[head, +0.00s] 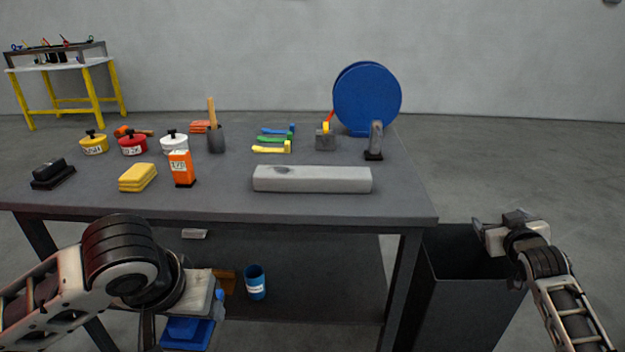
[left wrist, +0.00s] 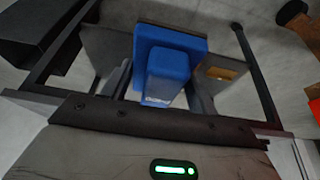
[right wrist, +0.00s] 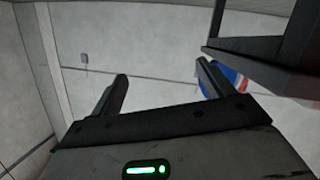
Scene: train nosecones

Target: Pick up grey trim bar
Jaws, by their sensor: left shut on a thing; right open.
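The grey trim bar (head: 312,179) lies lengthwise along the front part of the dark table top, with a darker patch near its left end. Neither gripper touches it. My left gripper (head: 192,312) is low in front of the table, below the top. It is shut on a blue object (left wrist: 168,75) with small white lettering, seen between the fingers in the left wrist view. My right gripper (head: 482,230) is right of the table, above the black bin. In the right wrist view its fingers (right wrist: 160,85) are apart with nothing between them.
On the table (head: 405,205) stand an orange box (head: 181,168), yellow sponges (head: 138,177), small pots, colored clamps and a blue disc (head: 367,98). A blue can (head: 255,282) is on the lower shelf. The black bin (head: 465,300) stands at the table's right. Space around the bar is clear.

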